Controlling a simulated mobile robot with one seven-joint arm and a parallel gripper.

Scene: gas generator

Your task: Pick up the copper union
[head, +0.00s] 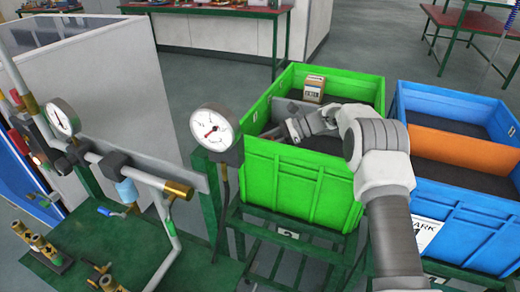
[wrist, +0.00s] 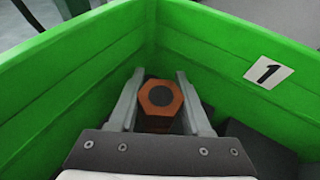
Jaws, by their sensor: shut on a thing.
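The copper union (wrist: 160,97) shows in the wrist view as an orange-brown hexagonal piece with a dark round centre. It is between the two fingers of my gripper (wrist: 161,76), which is shut on it. In the head view my gripper (head: 274,132) reaches down inside the green bin (head: 300,189). I cannot make out the union in the head view. The green bin also shows in the wrist view (wrist: 215,60), its walls meeting at a corner just beyond the fingertips.
A small brown box (head: 313,88) is at the green bin's back. A blue bin (head: 455,210) with an orange divider (head: 455,146) stands to the right. To the left are a pressure gauge (head: 213,130), pipework and a green bench (head: 180,262) with brass fittings (head: 40,246).

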